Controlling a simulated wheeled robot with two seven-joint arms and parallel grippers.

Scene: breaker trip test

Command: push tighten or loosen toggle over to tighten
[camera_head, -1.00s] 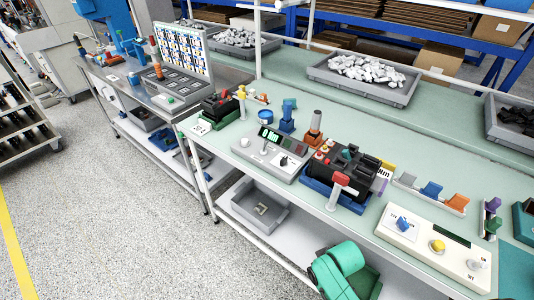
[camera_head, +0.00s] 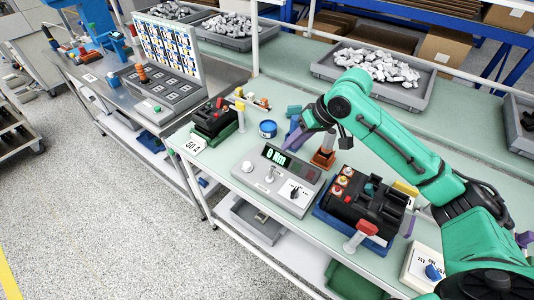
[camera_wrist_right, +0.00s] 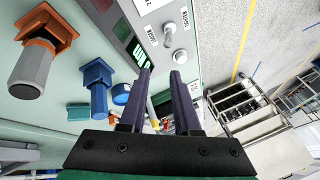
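A grey control box (camera_head: 244,171) with a green-lit display (camera_head: 277,155) stands on the green bench in the head view. Its small silver toggle (camera_head: 269,173) sits on the sloped face, left of a dial on a white plate (camera_head: 297,192). In the right wrist view the toggle (camera_wrist_right: 169,30) stands between small labels, one reading TIGHTEN; which way it leans is unclear. My right gripper (camera_head: 291,139) is over the box's back edge, near the display. In the wrist view its purple fingers (camera_wrist_right: 162,73) are apart with nothing held, short of the toggle. My left gripper is out of view.
A black breaker unit in a blue tray (camera_head: 323,218) stands right of the box. An orange-based post (camera_head: 324,157) and a blue fixture (camera_head: 293,112) stand behind it. A blue round pot (camera_head: 267,128) is at the back left. The bench front edge is close.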

